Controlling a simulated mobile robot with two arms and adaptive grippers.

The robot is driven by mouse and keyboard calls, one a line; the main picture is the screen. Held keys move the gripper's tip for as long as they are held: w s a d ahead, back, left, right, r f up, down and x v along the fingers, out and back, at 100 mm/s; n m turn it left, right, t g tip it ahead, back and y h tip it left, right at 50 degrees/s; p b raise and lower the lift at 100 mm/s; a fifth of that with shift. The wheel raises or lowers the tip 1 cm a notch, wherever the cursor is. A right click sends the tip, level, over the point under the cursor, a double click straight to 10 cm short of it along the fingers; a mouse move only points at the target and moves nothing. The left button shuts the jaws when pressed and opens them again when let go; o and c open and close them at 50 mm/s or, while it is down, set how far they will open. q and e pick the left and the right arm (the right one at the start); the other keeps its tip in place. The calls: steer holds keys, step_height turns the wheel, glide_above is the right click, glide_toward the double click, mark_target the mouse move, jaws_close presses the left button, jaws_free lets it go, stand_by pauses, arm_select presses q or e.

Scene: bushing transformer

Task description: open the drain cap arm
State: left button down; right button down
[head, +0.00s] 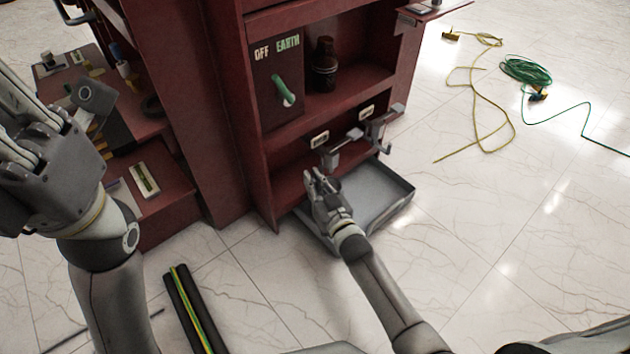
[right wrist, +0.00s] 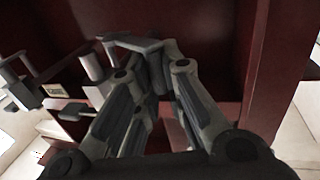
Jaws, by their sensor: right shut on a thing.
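Two grey drain fittings stick out of the red cabinet's lower part, a left one (head: 343,148) and a right one (head: 380,124). My right gripper (head: 314,180) is at the left fitting, low in front of the cabinet and above the grey tray. In the right wrist view my right gripper (right wrist: 150,58) is shut on a flat grey piece (right wrist: 136,45), which looks like the drain cap arm. The fingers hide part of it. Another grey fitting (right wrist: 92,65) shows to the left there. My left gripper (head: 22,115) is raised at the far left; its fingertips are unclear.
The grey tray (head: 398,200) lies on the floor under the fittings. The cabinet (head: 225,150) has an OFF/EARTH panel (head: 276,85) with a green handle. A black bar with yellow-green stripes (head: 190,305) lies on the floor. Yellow (head: 475,90) and green (head: 525,70) cables lie right; floor between is clear.

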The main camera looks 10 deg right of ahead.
steer(key=shift+a, duration=0.1)
steer(key=c, duration=1.5)
jaws_free()
steer(key=v, duration=1.2)
steer(key=shift+r, duration=0.1)
